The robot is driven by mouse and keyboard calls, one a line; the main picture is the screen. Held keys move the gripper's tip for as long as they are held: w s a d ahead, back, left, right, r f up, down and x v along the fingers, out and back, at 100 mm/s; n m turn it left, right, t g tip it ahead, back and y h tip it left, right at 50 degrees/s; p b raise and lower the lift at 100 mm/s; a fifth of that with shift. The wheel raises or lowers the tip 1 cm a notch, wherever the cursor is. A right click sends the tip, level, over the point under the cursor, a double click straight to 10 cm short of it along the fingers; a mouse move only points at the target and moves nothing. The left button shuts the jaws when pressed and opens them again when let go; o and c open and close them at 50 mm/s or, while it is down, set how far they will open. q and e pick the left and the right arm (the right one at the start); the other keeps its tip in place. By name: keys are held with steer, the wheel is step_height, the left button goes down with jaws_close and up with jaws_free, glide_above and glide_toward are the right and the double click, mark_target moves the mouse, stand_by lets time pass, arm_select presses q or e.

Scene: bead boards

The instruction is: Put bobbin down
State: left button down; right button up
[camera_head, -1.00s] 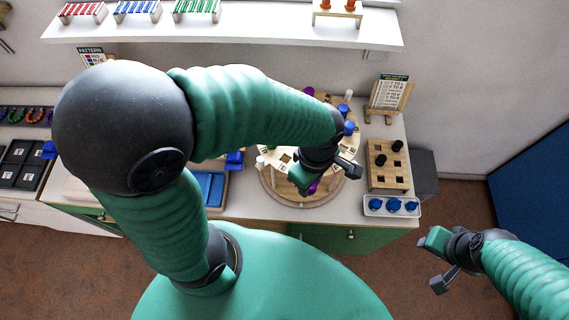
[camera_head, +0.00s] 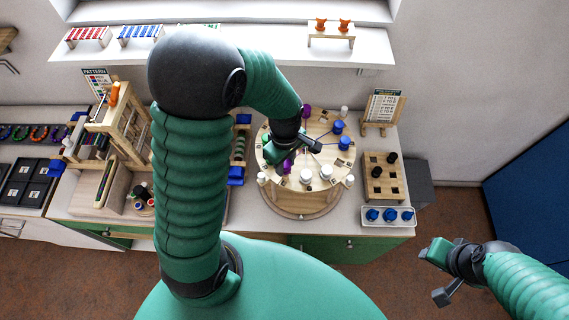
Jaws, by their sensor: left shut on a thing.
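A round wooden board (camera_head: 301,202) stands on the counter, with bobbins around its top. My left gripper (camera_head: 287,157) is over its left part, shut on a purple bobbin (camera_head: 287,166) that shows just below the fingers. The gripper hides much of this bobbin, and I cannot tell whether it touches the board. Another purple bobbin (camera_head: 306,112) stands behind. White bobbins (camera_head: 326,172) stand at the front of the board, and blue bobbins (camera_head: 338,127) at its right. My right gripper (camera_head: 440,275) is open and empty, low at the right, away from the counter.
A wooden block with square holes (camera_head: 379,188) and dark pegs stands right of the board. A white tray of blue bobbins (camera_head: 388,217) lies in front of it. A card on an easel (camera_head: 383,108) stands behind. A wooden frame (camera_head: 122,125) and dark trays (camera_head: 31,180) are at the left.

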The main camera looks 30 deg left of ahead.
mark_target(285, 169)
arm_select(q)
steer(key=shift+w+a+f, duration=0.15)
steer(key=shift+a, duration=0.1)
step_height(285, 169, down, 3)
steer(key=shift+r+p, duration=0.2)
steer(key=shift+p, duration=0.5)
steer(key=shift+d+f, duration=0.1)
steer(key=shift+f, duration=0.25)
steer(key=shift+w, duration=0.1)
steer(key=shift+f, duration=0.1)
steer(key=c, duration=1.2)
jaws_free()
steer(key=shift+o, duration=0.7)
